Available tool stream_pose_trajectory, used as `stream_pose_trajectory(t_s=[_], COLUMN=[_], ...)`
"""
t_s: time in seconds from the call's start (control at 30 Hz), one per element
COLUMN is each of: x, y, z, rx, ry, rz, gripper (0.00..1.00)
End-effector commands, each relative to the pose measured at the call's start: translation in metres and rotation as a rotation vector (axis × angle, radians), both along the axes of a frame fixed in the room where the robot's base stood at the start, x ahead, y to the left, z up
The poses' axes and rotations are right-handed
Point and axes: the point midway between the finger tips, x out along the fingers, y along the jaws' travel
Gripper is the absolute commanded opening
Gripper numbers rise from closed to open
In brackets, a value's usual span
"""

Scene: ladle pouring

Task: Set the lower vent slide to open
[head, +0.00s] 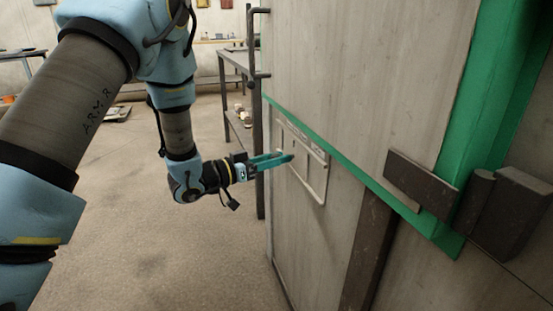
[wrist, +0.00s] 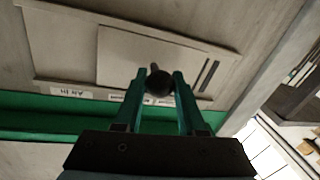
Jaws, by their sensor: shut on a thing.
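The lower vent slide (wrist: 125,55) is a flat pale plate in a framed track, seen close up in the wrist view. A dark round knob (wrist: 159,82) stands out from it. My gripper (wrist: 160,76) has its teal fingers on both sides of this knob and is shut on it. Dark slots (wrist: 208,76) show just right of the plate; whatever lies behind the plate is hidden. An upside-down "Air In" label (wrist: 71,92) is on the frame. In the head view my gripper (head: 288,157) reaches the vent frame (head: 318,195); the knob is hidden there.
A green strip (head: 340,160) runs along the panel above the vent. A dark latch block (head: 421,183) sticks out at the right. A metal shelf rack (head: 237,95) stands behind the cabinet. The floor (head: 180,250) left of the panel is clear.

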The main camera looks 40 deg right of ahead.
Motion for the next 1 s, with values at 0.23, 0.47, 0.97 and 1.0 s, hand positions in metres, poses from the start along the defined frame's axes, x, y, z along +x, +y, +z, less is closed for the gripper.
stream_pose_trajectory(t_s=[0.23, 0.47, 0.97, 1.0], x=[0.0, 0.0, -0.043, -0.043], y=[0.0, 0.0, 0.017, 0.017], z=[0.0, 0.0, 0.0, 0.0], rx=[0.0, 0.0, 0.002, 0.002], ry=[0.0, 0.0, 0.002, 0.002], rz=[0.001, 0.001, -0.003, -0.003], gripper=[0.0, 0.0, 0.0, 0.0])
